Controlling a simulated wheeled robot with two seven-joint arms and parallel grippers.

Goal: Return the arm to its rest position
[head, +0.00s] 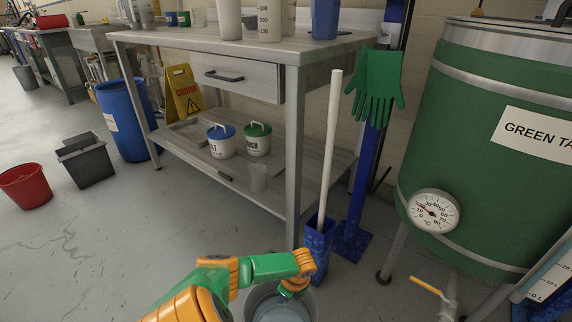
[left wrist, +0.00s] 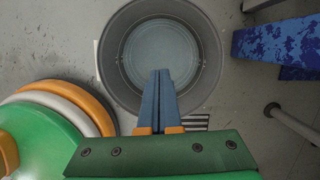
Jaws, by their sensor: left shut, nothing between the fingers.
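My left arm, green and orange, comes in from the bottom of the head view. My left gripper (head: 292,291) hangs over a grey bucket (head: 257,302) on the floor. In the left wrist view the gripper's blue fingers (left wrist: 162,98) are together with nothing between them. They overlap the near side of the bucket (left wrist: 104,62) from above; the bucket's inside looks pale blue-grey. My right gripper is not in view.
A blue stand (head: 319,240) holding a white pole (head: 331,140) is close beside the bucket. A workbench (head: 294,160) stands behind. A green tank (head: 480,130) with a dial and tap (head: 428,286) is at right.

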